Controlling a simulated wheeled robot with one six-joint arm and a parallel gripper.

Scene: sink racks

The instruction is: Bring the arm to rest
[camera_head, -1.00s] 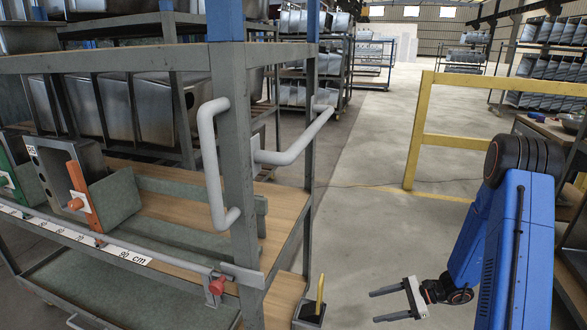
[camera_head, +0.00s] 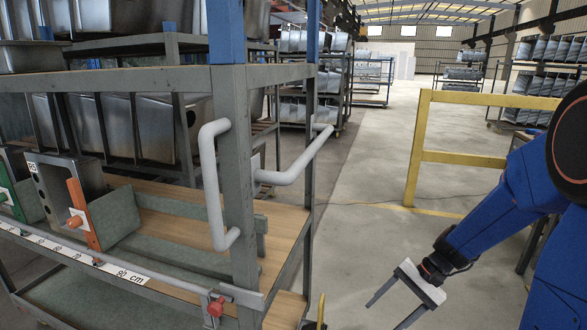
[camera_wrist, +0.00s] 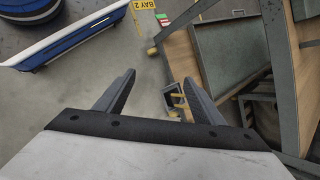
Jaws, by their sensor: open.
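My gripper (camera_head: 392,306) is at the lower right of the head view, at the end of my blue arm. Its two grey fingers are apart, with nothing between them, and point to the lower left over the concrete floor. In the wrist view my gripper (camera_wrist: 158,92) also shows open and empty, with bare floor and a small dark box (camera_wrist: 175,96) beyond the fingers. It touches nothing that I can see.
A grey metal rack (camera_head: 236,170) with wooden shelves, sinks and protruding grey handles (camera_head: 300,165) stands at the left. A yellow rail (camera_head: 418,150) stands behind my arm. Open floor (camera_head: 365,150) runs between them. The wrist view shows a "BAY 2" sign (camera_wrist: 138,14).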

